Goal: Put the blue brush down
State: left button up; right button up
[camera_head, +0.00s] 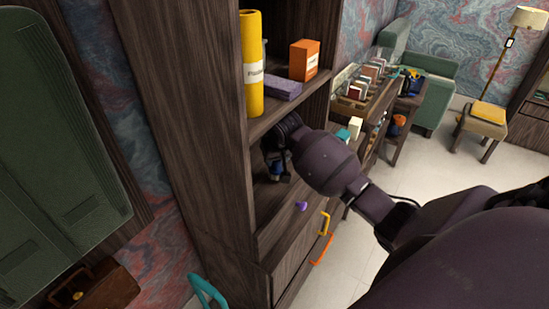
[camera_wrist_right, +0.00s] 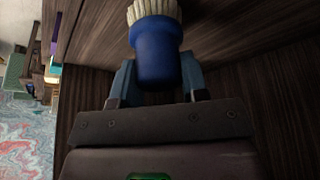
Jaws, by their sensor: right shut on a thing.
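The blue brush (camera_wrist_right: 156,52) has a rounded blue handle and pale cream bristles at the top of the right wrist view. My right gripper (camera_wrist_right: 158,80) is shut on its handle, with one finger on each side. In the head view my right gripper (camera_head: 276,168) reaches into the lower open compartment of the dark wooden shelf unit (camera_head: 191,120). A small dark blue patch there appears to be the brush, mostly hidden by the gripper. I cannot tell whether the brush touches the shelf board. My left gripper is not in view.
The shelf above holds a yellow cylinder (camera_head: 251,65), a purple block (camera_head: 282,88) and an orange box (camera_head: 304,60). Below are a purple knob (camera_head: 301,206) and yellow (camera_head: 324,223) and orange (camera_head: 321,249) handles. The shelf's side walls are close to my gripper.

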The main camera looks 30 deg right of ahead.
jog(key=shift+w+d+f, duration=0.1)
jog(key=shift+w+f, duration=0.1)
jog(key=shift+w, duration=0.25)
jog(key=shift+w+d+f, duration=0.1)
jog(key=shift+w+f, duration=0.05)
jog(key=shift+w, duration=0.25)
jog(key=shift+f, duration=0.35)
jog(key=shift+f, duration=0.15)
jog(key=o, duration=0.8)
jog(key=shift+s+r, duration=0.2)
jog(key=shift+r, duration=0.4)
jog(key=shift+s+a+b, duration=0.15)
jog(key=shift+s+a, duration=0.4)
jog(key=shift+s, duration=1.4)
jog(key=shift+s+a+b, duration=0.15)
jog(key=shift+s+a, duration=0.35)
jog(key=shift+s, duration=1.5)
jog(key=shift+s+a+b, duration=0.15)
jog(key=shift+s+a, duration=0.4)
jog(key=shift+s, duration=1.4)
